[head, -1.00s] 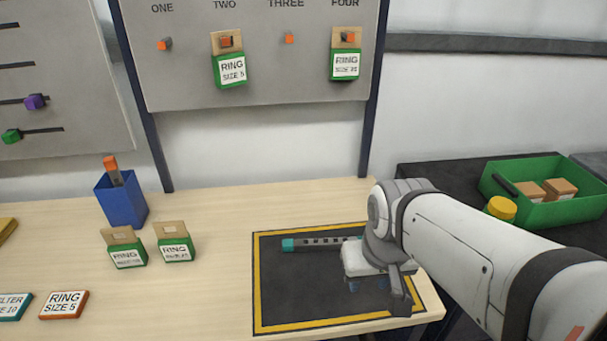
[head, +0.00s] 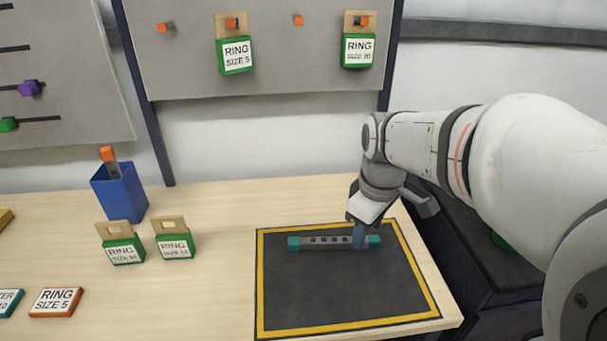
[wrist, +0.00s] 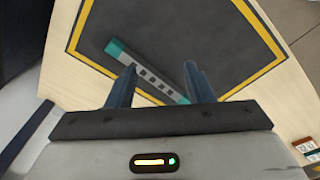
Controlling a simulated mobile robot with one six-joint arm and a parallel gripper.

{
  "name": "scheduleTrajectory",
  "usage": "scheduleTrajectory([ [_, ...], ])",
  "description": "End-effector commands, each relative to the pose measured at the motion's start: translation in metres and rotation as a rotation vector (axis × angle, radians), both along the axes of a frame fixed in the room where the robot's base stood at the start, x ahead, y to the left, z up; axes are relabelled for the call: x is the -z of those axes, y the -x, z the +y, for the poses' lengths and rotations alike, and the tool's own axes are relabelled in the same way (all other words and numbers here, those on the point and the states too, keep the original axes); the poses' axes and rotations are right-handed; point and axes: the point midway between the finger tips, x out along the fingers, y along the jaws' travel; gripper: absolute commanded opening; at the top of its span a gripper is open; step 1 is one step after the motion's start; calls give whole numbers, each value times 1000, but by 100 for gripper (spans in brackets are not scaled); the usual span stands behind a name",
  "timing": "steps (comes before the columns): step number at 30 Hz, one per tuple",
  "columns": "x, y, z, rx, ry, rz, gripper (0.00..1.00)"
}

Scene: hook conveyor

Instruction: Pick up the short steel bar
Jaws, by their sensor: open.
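The short steel bar (head: 327,242) lies flat on the dark mat (head: 340,290) with the yellow border. It is grey with teal ends and a row of dark square marks. My gripper (head: 358,232) is above its right end in the head view, and one blue finger hides part of the bar there. In the wrist view the bar (wrist: 150,75) runs diagonally past the two open fingertips of my gripper (wrist: 160,72). The fingers are apart and hold nothing. I cannot tell whether a finger touches the bar.
A blue holder (head: 120,193) with an orange-tipped bar stands at the left. Two green RING boxes (head: 174,245) and an orange RING plate (head: 57,302) lie left of the mat. A grey hook board (head: 270,75) stands behind. The table's right edge is close to the mat.

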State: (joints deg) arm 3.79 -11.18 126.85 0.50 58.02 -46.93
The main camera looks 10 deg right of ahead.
Motion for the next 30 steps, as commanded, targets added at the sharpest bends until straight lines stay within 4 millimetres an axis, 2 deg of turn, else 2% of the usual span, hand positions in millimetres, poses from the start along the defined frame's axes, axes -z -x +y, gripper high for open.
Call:
scheduleTrajectory([
  [1,13,-18,0,-119,12,23,47],
  [3,20,-38,0,-284,25,47,47],
  [6,28,-61,0,-483,36,75,47],
  [10,36,-80,0,-657,40,97,47],
  [17,52,-89,-1,-751,40,109,47],
  [23,74,-89,-2,-747,40,107,47],
  [30,109,-88,-4,-745,40,107,47],
])
